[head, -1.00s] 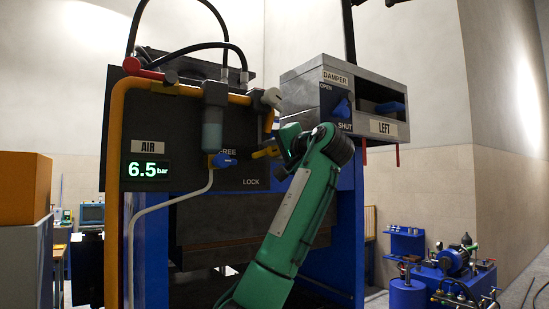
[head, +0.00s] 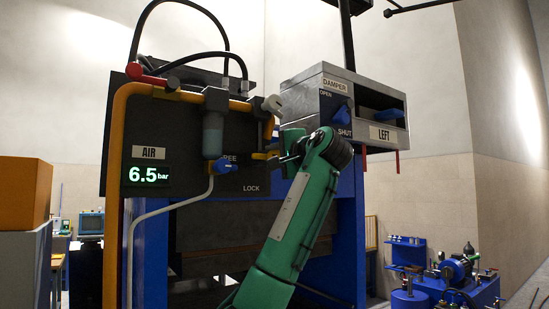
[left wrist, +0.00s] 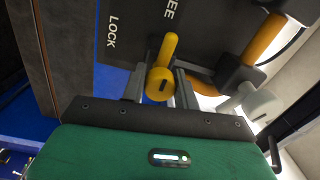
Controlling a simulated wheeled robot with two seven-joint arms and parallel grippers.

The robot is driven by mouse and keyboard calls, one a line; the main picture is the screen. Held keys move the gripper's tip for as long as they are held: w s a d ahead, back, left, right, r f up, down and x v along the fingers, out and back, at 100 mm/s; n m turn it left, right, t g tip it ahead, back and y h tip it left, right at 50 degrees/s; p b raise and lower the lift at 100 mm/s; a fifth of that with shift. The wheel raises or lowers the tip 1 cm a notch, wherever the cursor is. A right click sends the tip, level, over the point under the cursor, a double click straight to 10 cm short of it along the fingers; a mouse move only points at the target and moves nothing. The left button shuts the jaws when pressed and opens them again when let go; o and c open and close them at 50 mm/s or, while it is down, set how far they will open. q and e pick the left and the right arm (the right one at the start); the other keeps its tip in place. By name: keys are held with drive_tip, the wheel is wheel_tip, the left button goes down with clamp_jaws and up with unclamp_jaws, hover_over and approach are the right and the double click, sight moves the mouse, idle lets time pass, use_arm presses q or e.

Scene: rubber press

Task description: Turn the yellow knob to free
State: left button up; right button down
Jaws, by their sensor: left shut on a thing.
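The yellow knob (head: 262,156) is a small lever on the right part of the dark panel, near the FREE and LOCK labels. In the left wrist view the yellow knob (left wrist: 168,47) has its round slotted end between my fingers, and its bar points up the picture, roughly towards the partly cut-off FREE label; LOCK is to the left. My left gripper (head: 282,152) reaches the panel from below right in the head view. It is shut on the yellow knob, one finger on each side in the left wrist view (left wrist: 158,86). My right gripper is not in view.
A blue valve handle (head: 222,167) sits left of the knob under the filter bowl (head: 212,136). A grey damper box (head: 370,85) with a blue lever juts out above right of my gripper. A yellow pipe (head: 117,200) and hoses run around the panel.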

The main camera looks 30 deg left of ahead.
use_arm(q)
drive_tip(key=shift+r, duration=0.1)
drive_tip(key=o, duration=1)
drive_tip(key=shift+c, duration=0.2)
drive_tip(key=shift+d, duration=0.1)
drive_tip(key=shift+s+d+f+b, duration=0.15)
drive_tip(key=shift+d+f+b, duration=0.05)
drive_tip(key=shift+d+b, duration=0.1)
drive_tip(key=b+v, duration=0.5)
drive_tip(key=v, duration=0.8)
drive_tip(key=shift+r, duration=0.1)
